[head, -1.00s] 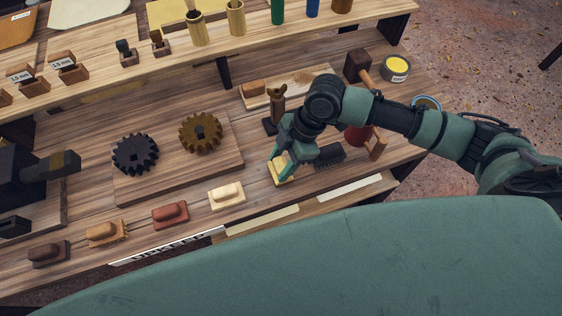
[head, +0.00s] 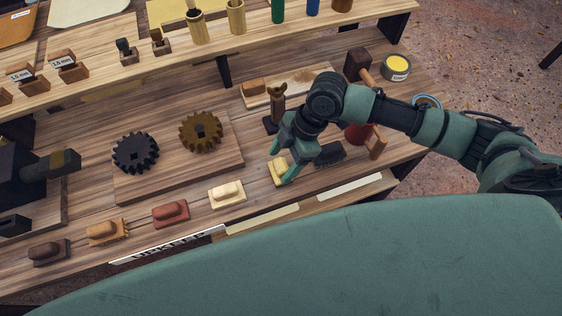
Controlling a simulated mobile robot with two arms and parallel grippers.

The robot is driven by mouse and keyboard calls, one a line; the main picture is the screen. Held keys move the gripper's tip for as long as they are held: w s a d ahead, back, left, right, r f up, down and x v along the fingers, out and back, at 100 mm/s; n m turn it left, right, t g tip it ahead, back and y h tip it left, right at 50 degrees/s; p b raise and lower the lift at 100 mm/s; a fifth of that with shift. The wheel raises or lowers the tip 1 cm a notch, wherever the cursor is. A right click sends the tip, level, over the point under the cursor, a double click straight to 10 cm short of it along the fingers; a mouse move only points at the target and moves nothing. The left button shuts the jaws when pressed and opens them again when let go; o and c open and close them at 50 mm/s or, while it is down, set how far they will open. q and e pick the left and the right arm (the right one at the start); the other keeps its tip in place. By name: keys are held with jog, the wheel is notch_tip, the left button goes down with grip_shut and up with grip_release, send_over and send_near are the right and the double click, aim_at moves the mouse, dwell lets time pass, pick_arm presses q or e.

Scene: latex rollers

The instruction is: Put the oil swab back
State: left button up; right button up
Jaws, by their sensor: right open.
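My right gripper (head: 285,172) is open, pointing down over a small yellow block with a raised grip (head: 277,171) at the right end of the front row. Its green fingers are at the block and partly cover it. I cannot tell if they touch it. The block rests on the bench (head: 255,170). Which piece is the oil swab is not labelled; this yellow one may be it. My left gripper is not in view.
In the same row are a cream block (head: 227,194), a red one (head: 170,213), a tan brush (head: 106,231) and a dark one (head: 48,252). A dark brush (head: 330,155) lies right of the gripper. Two gears (head: 201,132) sit on a board behind.

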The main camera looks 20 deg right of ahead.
jog(key=b+v, duration=0.1)
jog(key=v, duration=1)
jog(key=shift+s, duration=0.1)
